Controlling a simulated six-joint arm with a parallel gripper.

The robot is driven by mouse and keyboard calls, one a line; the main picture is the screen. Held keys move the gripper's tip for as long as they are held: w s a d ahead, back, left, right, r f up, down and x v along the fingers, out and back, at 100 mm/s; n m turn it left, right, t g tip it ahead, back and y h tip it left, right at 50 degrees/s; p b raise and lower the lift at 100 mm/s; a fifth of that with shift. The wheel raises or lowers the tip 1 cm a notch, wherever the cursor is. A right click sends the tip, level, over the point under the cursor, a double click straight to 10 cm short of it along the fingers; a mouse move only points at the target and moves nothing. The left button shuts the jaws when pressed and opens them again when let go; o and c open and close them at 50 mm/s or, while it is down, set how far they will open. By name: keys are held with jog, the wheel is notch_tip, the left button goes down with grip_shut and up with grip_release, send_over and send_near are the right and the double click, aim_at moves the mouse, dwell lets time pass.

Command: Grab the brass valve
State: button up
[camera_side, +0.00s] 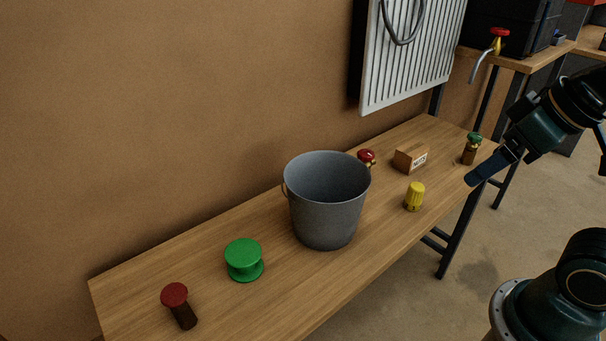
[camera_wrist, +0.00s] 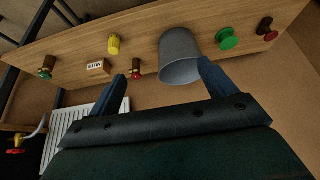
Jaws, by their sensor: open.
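Two small valves with brass-coloured bodies stand on the wooden bench. One has a green knob (camera_side: 471,150) and stands near the bench's right end; it shows at the left of the wrist view (camera_wrist: 46,68). The other has a red knob (camera_side: 366,157) and is partly hidden behind the grey bucket in the side view; it shows more fully in the wrist view (camera_wrist: 136,71). I cannot tell which one the task means. My gripper (camera_side: 474,179) is open and empty, in front of the bench's right end. Its two blue fingers (camera_wrist: 162,69) are wide apart in the wrist view.
The grey bucket (camera_side: 326,216) stands mid-bench. A white radiator (camera_side: 411,60) hangs on the wall; a red-handled tap (camera_side: 497,42) is beyond.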

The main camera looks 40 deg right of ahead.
jog(key=shift+o, duration=0.7)
jog(key=shift+w, duration=0.1)
jog(key=w+a+f+n+y, duration=0.3)
jog(key=w+a+n, duration=0.2)
jog(key=w+a, duration=0.35)
jog(key=w+a+f+n+y, duration=0.25)
jog(key=w+a+n, duration=0.25)
jog(key=w+a, duration=0.4)
jog(key=w+a+f+n+y, duration=0.2)
jog(key=w+a+f+y, duration=0.1)
jog(key=a+f, duration=0.4)
jog(key=w+a+f+n+g+y, duration=0.1)
jog(key=w+a+f+y, duration=0.3)
jog(key=a+f, duration=0.4)
jog(key=shift+w+a+f+n+g, duration=0.3)
jog(key=shift+w+f+n, duration=0.5)
jog(key=shift+f, duration=0.15)
